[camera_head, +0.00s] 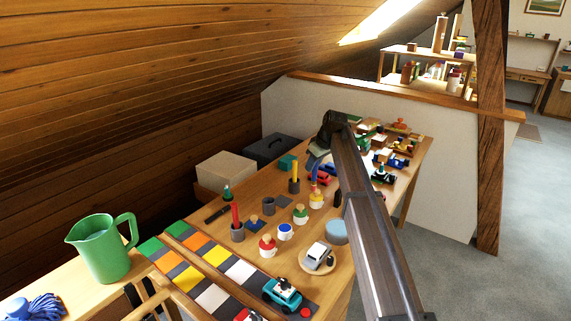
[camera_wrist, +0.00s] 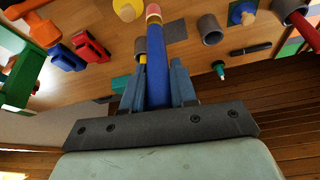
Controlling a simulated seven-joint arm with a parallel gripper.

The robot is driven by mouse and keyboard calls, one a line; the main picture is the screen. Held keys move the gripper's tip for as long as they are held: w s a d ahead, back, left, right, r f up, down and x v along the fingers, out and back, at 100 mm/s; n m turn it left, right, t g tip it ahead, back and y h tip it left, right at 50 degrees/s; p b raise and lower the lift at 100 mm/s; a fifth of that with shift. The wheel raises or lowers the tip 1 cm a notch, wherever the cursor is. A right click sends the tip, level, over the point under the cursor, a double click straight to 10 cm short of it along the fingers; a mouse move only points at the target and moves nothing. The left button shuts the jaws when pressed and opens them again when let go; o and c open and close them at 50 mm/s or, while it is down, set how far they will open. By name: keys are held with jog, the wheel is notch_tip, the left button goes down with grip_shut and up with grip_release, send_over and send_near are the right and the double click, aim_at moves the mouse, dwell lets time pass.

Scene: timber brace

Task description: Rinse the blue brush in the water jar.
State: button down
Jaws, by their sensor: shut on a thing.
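The blue brush (camera_wrist: 158,82) is held between the fingers of my gripper (camera_wrist: 158,92), which is shut on it. Its blue shaft points away from the wrist and ends in a pale pinkish tip. In the head view, a blue upright piece below my gripper (camera_head: 320,155) looks like the same brush (camera_head: 314,172), above the table. The water jar is not clear to me.
A grey cup with a yellow stick (camera_head: 294,184) and one with a red stick (camera_head: 237,232) stand on the table. Peg figures, a toy car on a plate (camera_head: 318,259) and toy vehicles crowd around. A green jug (camera_head: 103,247) stands front left. The wooden wall slopes along the left.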

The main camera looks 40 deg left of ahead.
jog(key=s+d+n, duration=0.1)
jog(key=s+d, duration=0.1)
jog(key=d, duration=0.5)
jog(key=s+d+f+n, duration=0.1)
jog(key=s+d, duration=0.2)
jog(key=d, duration=0.4)
jog(key=shift+s+d+g, duration=0.25)
jog(key=shift+s+g, duration=0.1)
jog(key=shift+g, duration=0.05)
jog(key=shift+f, duration=0.15)
jog(key=shift+f, duration=2.85)
jog(key=shift+f, duration=0.6)
notch_tip(320, 180, up, 7)
